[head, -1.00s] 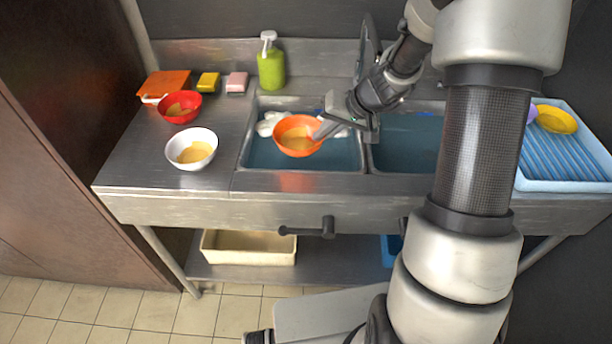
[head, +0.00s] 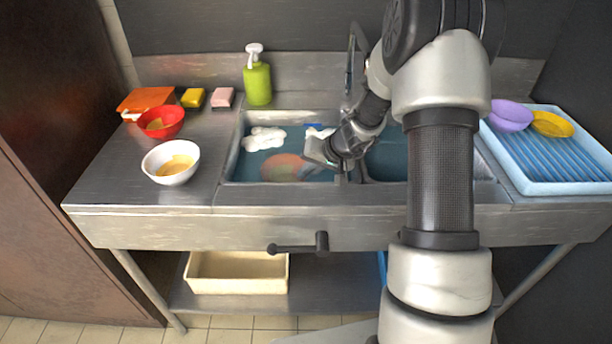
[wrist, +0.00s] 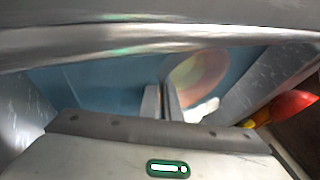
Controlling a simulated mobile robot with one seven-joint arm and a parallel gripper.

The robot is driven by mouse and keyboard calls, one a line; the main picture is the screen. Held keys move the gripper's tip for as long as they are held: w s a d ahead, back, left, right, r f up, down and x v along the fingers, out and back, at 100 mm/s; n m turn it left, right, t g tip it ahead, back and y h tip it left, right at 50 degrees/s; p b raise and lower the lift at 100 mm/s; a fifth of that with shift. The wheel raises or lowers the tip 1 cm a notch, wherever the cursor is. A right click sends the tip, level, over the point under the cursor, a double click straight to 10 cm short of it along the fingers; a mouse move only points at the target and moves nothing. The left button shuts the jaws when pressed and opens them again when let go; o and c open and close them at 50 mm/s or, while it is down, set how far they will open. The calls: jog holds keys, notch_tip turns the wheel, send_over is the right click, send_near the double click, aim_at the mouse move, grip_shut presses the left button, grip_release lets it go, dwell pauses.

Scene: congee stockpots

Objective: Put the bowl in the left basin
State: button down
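The orange bowl (head: 282,167) is in the left basin (head: 232,165), low in the blue water and seen blurred through it. In the wrist view the bowl (wrist: 202,75) lies just right of the fingertips. My gripper (head: 318,155) reaches down into the right part of the left basin, at the bowl's right edge. In the wrist view its fingers (wrist: 164,98) are close together with a thin dark gap. I cannot tell whether the bowl's rim is between them.
White foam (head: 263,138) floats at the back left of the basin. A white bowl (head: 170,162) and a red bowl (head: 161,122) stand on the left counter. A green soap bottle (head: 257,82) and the faucet (head: 352,65) stand behind. A blue drying rack (head: 550,180) is at right.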

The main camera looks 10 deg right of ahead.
jog(key=shift+f, duration=0.35)
jog(key=c, duration=2)
grip_release()
jog(key=shift+r, duration=0.1)
